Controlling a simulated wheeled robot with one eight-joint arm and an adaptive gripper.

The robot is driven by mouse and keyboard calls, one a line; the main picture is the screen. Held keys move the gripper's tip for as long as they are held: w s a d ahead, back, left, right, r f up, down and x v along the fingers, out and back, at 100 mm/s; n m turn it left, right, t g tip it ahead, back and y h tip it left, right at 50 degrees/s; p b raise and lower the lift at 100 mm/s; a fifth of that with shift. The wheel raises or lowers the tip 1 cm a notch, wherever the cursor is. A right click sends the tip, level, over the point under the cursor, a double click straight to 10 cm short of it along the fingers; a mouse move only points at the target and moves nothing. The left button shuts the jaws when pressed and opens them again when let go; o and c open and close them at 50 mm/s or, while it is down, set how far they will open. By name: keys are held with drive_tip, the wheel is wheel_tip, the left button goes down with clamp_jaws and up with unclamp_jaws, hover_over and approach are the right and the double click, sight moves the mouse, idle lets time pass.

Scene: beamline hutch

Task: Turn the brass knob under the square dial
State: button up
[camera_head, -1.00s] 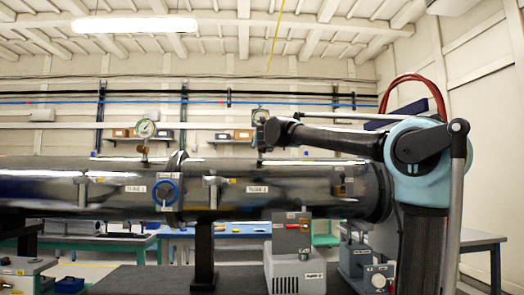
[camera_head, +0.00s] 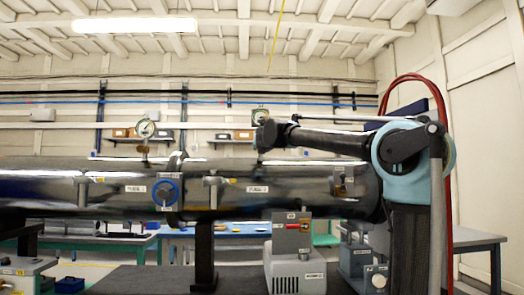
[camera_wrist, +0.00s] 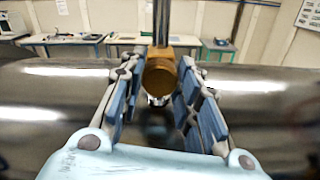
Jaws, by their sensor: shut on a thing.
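The square dial (camera_head: 260,115) stands on top of the long metal pipe in the head view. My gripper (camera_head: 264,134) is right under it and hides the knob there. In the wrist view the brass knob (camera_wrist: 160,73) sits on a vertical stem between the fingers of my gripper (camera_wrist: 161,76). The fingers are shut on the knob from its left and right sides. The dial face is out of the wrist view.
A round dial (camera_head: 145,129) with its own brass knob (camera_head: 143,150) stands farther left on the pipe (camera_head: 110,190). A blue ring handle (camera_head: 166,193) is on the pipe's front. A grey box with a red switch (camera_head: 293,262) stands below.

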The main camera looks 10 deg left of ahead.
drive_tip(key=shift+m, duration=0.4)
drive_tip(key=shift+d+f+m, duration=0.15)
drive_tip(key=shift+m, duration=4.7)
drive_tip(key=shift+d+f+m, duration=0.1)
drive_tip(key=shift+m, duration=4.75)
drive_tip(key=o, duration=1.1)
